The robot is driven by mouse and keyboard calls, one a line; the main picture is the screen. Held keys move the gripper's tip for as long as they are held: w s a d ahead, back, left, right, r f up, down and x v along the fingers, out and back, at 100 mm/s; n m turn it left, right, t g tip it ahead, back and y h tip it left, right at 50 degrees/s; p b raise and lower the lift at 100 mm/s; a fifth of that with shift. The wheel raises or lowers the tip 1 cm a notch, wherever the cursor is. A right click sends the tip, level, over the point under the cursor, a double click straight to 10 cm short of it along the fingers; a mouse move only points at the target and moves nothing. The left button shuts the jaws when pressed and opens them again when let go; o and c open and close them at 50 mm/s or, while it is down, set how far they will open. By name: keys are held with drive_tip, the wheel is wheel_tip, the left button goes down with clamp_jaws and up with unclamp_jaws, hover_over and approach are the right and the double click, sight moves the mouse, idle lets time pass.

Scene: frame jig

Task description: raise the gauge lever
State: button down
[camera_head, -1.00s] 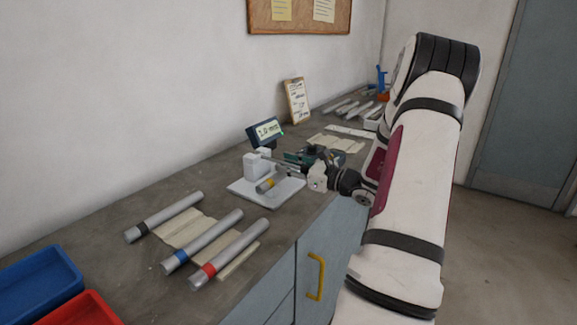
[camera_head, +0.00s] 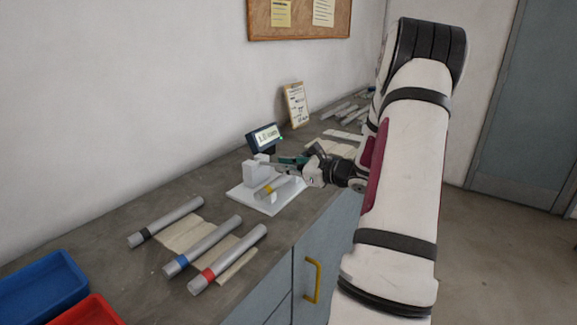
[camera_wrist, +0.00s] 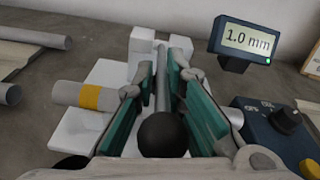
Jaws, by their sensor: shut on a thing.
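The gauge lever (camera_wrist: 162,85) is a grey rod with a black ball knob (camera_wrist: 162,136) at its near end. My gripper (camera_wrist: 165,70) has teal pads on both sides of the rod and is shut on it; in the head view my gripper (camera_head: 287,164) is over the white fixture. The white gauge base (camera_wrist: 60,150) carries white upright blocks (camera_wrist: 141,42) beyond the lever. A grey tube with a yellow band (camera_wrist: 88,96) lies on the base, left of my gripper. The display (camera_wrist: 249,40) reads 1.0 mm. The lever is hard to make out in the head view.
A dark blue box with a black knob (camera_wrist: 286,119) stands close right of my gripper. Three banded tubes (camera_head: 203,246) lie at the left on the bench (camera_head: 120,235). A blue tray (camera_head: 40,290) and a red tray (camera_head: 92,312) are at the near left.

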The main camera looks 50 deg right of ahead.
drive_tip(key=r+g+p, duration=0.1)
drive_tip(key=p, duration=0.1)
drive_tip(key=r+g+p, duration=0.2)
drive_tip(key=r+p, duration=0.1)
drive_tip(key=shift+w+d+r+g+h+p, duration=0.1)
drive_tip(key=shift+w+g+h+p, duration=0.2)
drive_tip(key=shift+w+p, duration=0.1)
drive_tip(key=shift+w+r+g+p, duration=0.55)
drive_tip(key=shift+g+p, duration=0.25)
drive_tip(key=shift+p, duration=0.45)
drive_tip(key=shift+w+r+g+p, duration=0.4)
drive_tip(key=shift+r+g+p, duration=0.1)
drive_tip(key=shift+g+p, duration=0.3)
drive_tip(key=shift+w+r+g, duration=0.3)
drive_tip(key=shift+w+g, duration=0.35)
drive_tip(key=shift+g, duration=0.15)
drive_tip(key=shift+w+r+g+b, duration=0.3)
drive_tip(key=shift+w+r+g, duration=0.05)
drive_tip(key=shift+w+g, duration=0.55)
drive_tip(key=shift+w+r+b, duration=0.25)
drive_tip(key=shift+w+b, duration=0.25)
drive_tip(key=shift+b, duration=0.05)
drive_tip(key=shift+w+r+b, duration=0.25)
drive_tip(key=shift+w+b, duration=0.2)
drive_tip(key=shift+b, duration=0.1)
drive_tip(key=shift+w, duration=0.1)
